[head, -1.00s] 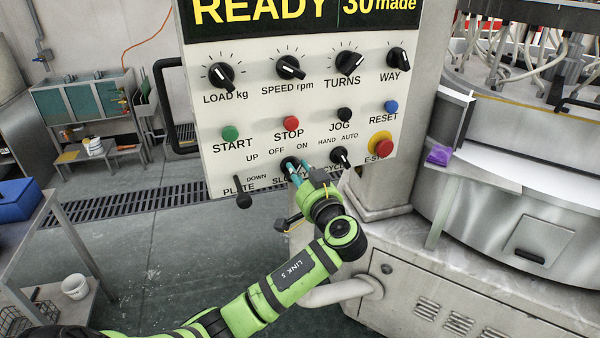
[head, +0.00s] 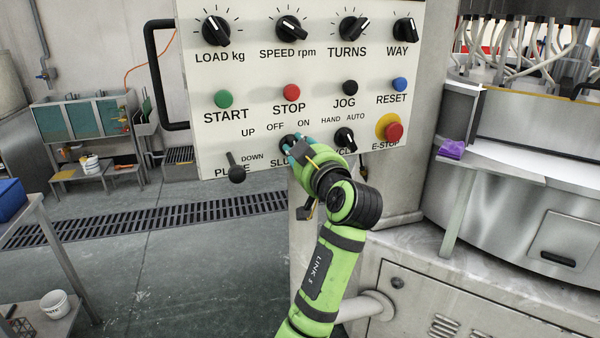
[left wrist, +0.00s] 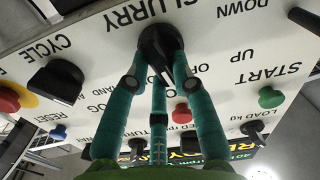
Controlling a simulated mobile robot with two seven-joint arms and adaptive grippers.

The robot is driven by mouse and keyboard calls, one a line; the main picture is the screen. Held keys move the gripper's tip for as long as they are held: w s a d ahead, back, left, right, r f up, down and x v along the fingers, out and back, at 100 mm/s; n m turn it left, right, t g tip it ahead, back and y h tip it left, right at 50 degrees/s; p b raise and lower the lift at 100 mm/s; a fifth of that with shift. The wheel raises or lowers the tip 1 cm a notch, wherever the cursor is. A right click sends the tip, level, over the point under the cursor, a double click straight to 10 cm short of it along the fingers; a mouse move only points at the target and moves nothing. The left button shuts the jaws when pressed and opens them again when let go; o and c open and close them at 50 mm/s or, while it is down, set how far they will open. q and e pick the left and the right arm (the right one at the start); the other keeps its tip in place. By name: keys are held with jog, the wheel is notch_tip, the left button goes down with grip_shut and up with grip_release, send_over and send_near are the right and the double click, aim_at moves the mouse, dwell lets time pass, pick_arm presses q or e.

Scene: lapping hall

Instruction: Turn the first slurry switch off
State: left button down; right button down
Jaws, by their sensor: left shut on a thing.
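The slurry switch is a black rotary knob (head: 287,141) on the pale control panel (head: 262,72), below the OFF and ON labels. It shows large in the left wrist view (left wrist: 158,42). My left gripper (head: 297,150) is at the panel, its teal fingers shut on this knob. In the left wrist view the fingers (left wrist: 163,75) close around the knob from several sides. The gripper partly covers the SLURRY label in the head view. My right gripper is not in view.
The black cycle knob (head: 345,139) and red E-STOP button (head: 393,132) are close on the right. The plate lever (head: 236,170) is at the left. Above are START (head: 223,99) and STOP (head: 291,92) buttons. A grey machine base (head: 470,290) stands lower right.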

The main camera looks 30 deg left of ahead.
pick_arm(q)
jog(key=shift+s+a+n+b, duration=0.1)
jog(key=shift+s+n+b, duration=0.05)
jog(key=shift+n+b, duration=1.95)
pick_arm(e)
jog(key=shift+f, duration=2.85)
pick_arm(q)
jog(key=shift+r, duration=0.1)
jog(key=c, duration=1)
grip_release()
jog(key=shift+c, duration=0.2)
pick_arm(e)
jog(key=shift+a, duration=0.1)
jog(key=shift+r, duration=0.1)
